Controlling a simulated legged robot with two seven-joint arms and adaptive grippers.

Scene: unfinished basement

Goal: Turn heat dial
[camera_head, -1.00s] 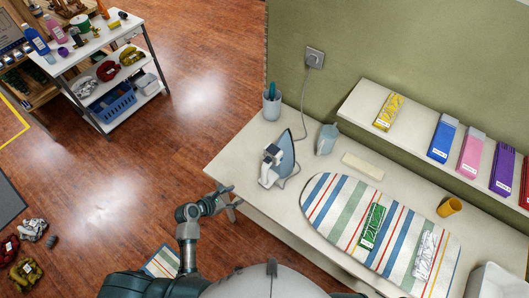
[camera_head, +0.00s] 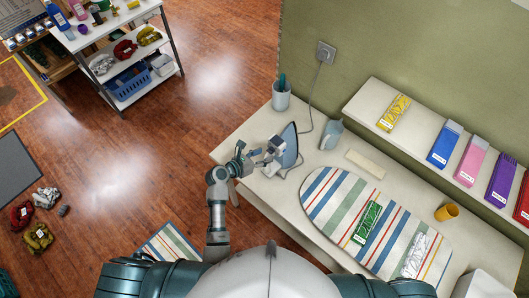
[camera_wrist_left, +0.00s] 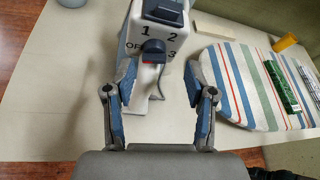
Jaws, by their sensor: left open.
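The iron (camera_head: 288,146) stands upright at the near left part of the white table (camera_head: 236,145), its blue soleplate facing away from my arm. In the left wrist view, its white housing (camera_wrist_left: 136,73) carries a dark heat dial (camera_wrist_left: 153,48) with a red part at its lower side. The labels OFF, 1, 2 and 3 surround the dial; which one it points to is unclear. My left gripper (camera_head: 258,160) is close to the iron's housing. In the left wrist view, its fingers (camera_wrist_left: 160,78) are open on either side below the dial, with nothing gripped. My right gripper is out of view.
A striped ironing board (camera_head: 332,200) with a green packet (camera_head: 366,222) and a silver packet (camera_head: 415,255) lies right of the iron. A cup (camera_head: 281,98), a blue-grey container (camera_head: 331,135) and the iron's cord are behind it. A wall shelf (camera_head: 367,108) holds coloured packets.

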